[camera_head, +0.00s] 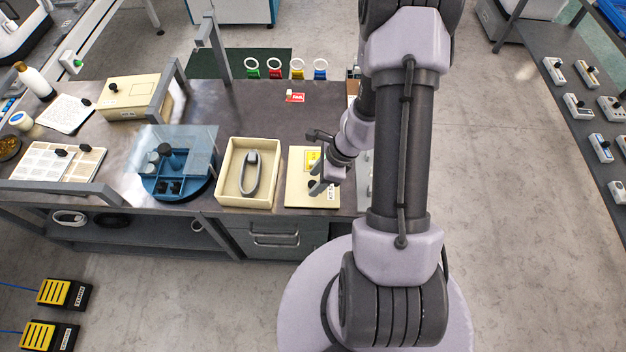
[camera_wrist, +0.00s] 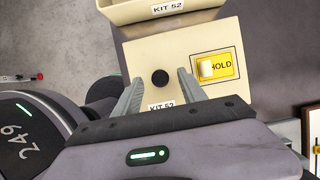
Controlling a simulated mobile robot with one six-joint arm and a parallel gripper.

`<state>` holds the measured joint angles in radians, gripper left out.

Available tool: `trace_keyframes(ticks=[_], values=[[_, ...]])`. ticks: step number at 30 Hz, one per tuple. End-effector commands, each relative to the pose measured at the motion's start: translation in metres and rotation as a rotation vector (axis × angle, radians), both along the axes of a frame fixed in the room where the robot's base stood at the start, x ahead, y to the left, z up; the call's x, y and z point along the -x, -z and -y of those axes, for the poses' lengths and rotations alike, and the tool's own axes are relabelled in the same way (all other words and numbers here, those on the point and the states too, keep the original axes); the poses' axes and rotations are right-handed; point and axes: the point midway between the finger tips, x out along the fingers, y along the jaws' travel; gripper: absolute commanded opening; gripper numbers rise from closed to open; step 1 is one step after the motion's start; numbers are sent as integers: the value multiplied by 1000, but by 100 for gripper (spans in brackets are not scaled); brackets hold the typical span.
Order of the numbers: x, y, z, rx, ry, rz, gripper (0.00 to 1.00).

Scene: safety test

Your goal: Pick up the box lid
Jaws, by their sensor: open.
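The box lid (camera_head: 298,196) is a flat cream panel lying on the bench, right of its open box. It has a round black knob, a KIT 52 label and a yellow HOLD card with a small white piece on it. In the wrist view the lid (camera_wrist: 150,52) fills the middle, with the knob (camera_wrist: 160,77) in front of my gripper (camera_wrist: 160,90). The gripper is open, one finger to each side of the knob in the picture. Contact or height above the lid cannot be told. In the head view my gripper (camera_head: 320,178) partly covers the lid.
The open cream box (camera_head: 225,190) holds a grey looped item. Left of it stands a blue round tray (camera_head: 150,186) with a clear panel. A lidded cream box (camera_head: 132,103) stands farther left. A red FAIL card (camera_head: 297,98) and several coloured rings lie behind.

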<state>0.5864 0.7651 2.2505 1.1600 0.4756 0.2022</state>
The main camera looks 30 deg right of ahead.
Motion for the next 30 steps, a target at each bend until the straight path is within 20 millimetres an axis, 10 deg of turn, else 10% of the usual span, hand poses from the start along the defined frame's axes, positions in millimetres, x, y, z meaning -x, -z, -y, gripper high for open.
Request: trace_keyframes(ticks=[9,17,30], values=[[-3,9,-3,1,-1,1,47],[-3,9,-3,1,-1,1,0],[-3,-19,-3,1,0,3,0]])
